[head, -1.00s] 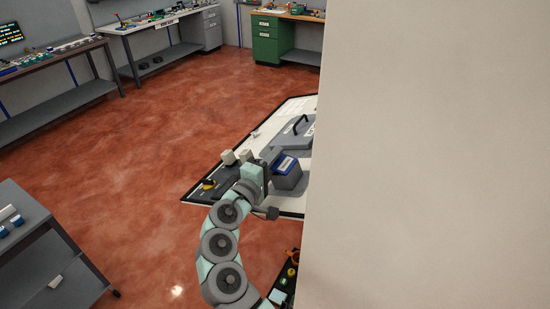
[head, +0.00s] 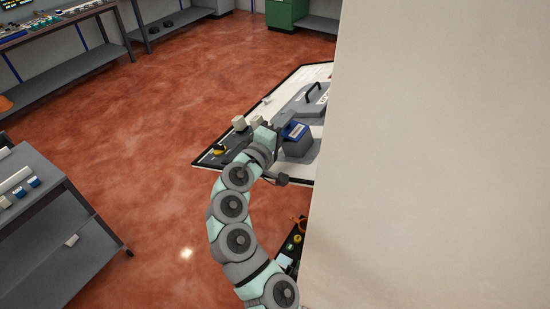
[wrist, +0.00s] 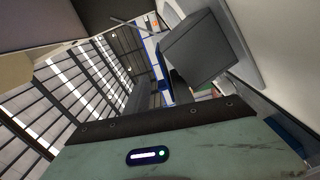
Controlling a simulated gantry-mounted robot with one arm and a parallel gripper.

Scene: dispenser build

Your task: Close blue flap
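A grey dispenser-like box (head: 298,147) stands on the white board in the head view, partly cut off by the pale wall.
The white board (head: 310,76) has a dark edge, and a grey lid with a black handle (head: 313,91) lies behind the box. Pale knobs (head: 239,123) and a yellow-black knob (head: 219,149) are left of my gripper. A large pale wall (head: 440,150) blocks the right side.

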